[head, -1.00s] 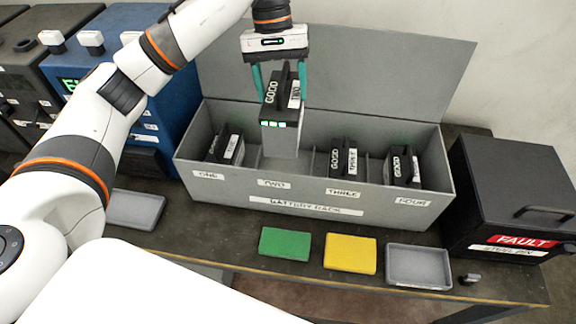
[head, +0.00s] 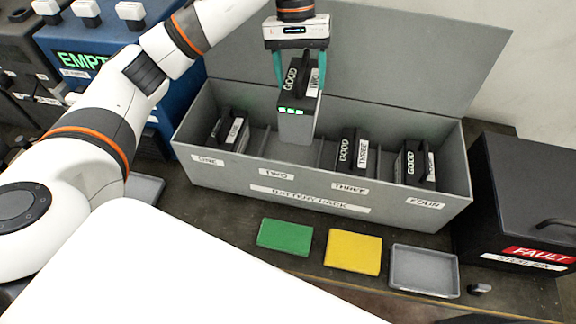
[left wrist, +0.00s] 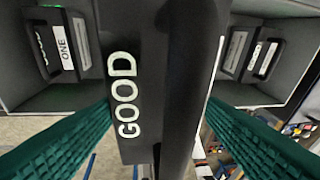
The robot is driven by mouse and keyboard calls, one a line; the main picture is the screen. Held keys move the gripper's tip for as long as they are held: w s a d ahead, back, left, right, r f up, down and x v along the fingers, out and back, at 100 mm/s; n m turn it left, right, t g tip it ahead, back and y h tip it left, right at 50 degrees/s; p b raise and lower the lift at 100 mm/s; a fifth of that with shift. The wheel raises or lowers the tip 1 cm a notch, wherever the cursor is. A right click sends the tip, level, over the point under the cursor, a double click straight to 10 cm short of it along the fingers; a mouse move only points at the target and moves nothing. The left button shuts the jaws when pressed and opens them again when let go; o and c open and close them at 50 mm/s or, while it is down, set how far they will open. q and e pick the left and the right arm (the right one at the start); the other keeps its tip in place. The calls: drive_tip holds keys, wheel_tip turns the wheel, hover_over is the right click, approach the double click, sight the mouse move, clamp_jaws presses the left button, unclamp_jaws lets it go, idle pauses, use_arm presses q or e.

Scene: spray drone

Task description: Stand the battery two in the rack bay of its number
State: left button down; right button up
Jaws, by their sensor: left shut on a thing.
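Battery two (head: 297,122), a dark and grey block marked GOOD and TWO with green lights, hangs roughly upright from my left gripper (head: 299,86). The teal fingers are shut on its upper part. It hangs over the grey battery rack (head: 330,194), near the bay labelled TWO (head: 278,174) and a little right of that label. I cannot tell whether its lower end is below the rim. In the left wrist view the battery (left wrist: 125,95) fills the middle between the teal fingers (left wrist: 160,108) and hides the bay below. My right gripper is not in view.
Batteries one (head: 231,128), three (head: 352,152) and four (head: 415,164) stand in their bays, with thin dividers between bays. The raised lid (head: 400,60) is behind. A black fault bin (head: 520,200) stands right.

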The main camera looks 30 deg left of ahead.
use_arm(q)
wheel_tip(320, 180, down, 8)
drive_tip(key=shift+w+f+b, duration=0.1)
drive_tip(key=shift+f+b, duration=0.1)
drive_tip(key=shift+b, duration=0.3)
wheel_tip(320, 180, down, 11)
drive_tip(key=p, duration=0.3)
drive_tip(key=shift+r, duration=0.2)
drive_tip(key=shift+c, duration=1.4)
unclamp_jaws()
drive_tip(key=shift+f, duration=0.1)
drive_tip(key=b+v, duration=0.4)
drive_tip(key=v, duration=0.6)
drive_tip(key=shift+r, duration=0.3)
drive_tip(key=shift+w+a+r, duration=0.1)
drive_tip(key=shift+a+r, duration=0.05)
drive_tip(key=shift+r, duration=0.55)
